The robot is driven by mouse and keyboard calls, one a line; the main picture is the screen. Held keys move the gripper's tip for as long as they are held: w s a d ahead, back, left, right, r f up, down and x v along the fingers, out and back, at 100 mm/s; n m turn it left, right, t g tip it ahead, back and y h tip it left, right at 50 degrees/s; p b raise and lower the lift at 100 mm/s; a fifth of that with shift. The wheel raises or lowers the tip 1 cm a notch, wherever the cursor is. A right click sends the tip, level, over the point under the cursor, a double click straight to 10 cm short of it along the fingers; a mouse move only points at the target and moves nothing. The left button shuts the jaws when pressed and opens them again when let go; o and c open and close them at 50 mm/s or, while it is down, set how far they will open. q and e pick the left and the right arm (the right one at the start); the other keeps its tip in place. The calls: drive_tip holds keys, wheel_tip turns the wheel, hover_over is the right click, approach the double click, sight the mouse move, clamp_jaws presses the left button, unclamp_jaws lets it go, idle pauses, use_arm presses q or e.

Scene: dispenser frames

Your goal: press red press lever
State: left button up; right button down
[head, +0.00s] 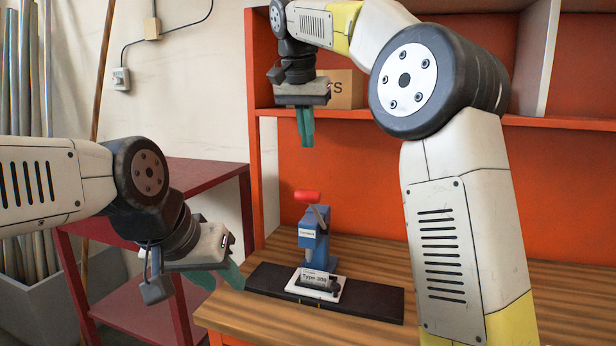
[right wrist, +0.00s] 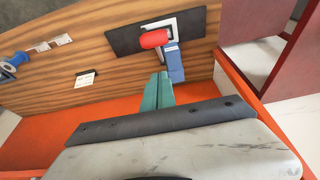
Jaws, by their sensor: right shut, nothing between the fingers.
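A blue hand press (head: 313,240) with a red press lever (head: 307,196) stands on the wooden table. In the right wrist view the red lever (right wrist: 154,39) is seen from above, with the blue press body (right wrist: 174,62) beside it. My right gripper (head: 305,145) is shut and empty, pointing down above the lever with a clear gap. Its green fingers (right wrist: 158,78) show close together in the right wrist view. My left gripper (head: 238,276) is at the left end of the black mat; its jaw state is unclear.
An orange shelf unit (head: 350,170) stands behind, holding a cardboard box (head: 345,90). A dark red rack (head: 135,290) is at the left. The right wrist view shows a blue spool (right wrist: 14,62).

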drive_tip(key=x, duration=0.6)
drive_tip(key=f, duration=0.1)
drive_tip(key=s+f, duration=0.1)
drive_tip(key=f, duration=0.1)
drive_tip(key=shift+s+a+f, duration=0.2)
drive_tip(key=shift+s, duration=0.05)
drive_tip(key=shift+s+f, duration=0.1)
drive_tip(key=shift+f, duration=0.1)
drive_tip(key=shift+a, duration=0.1)
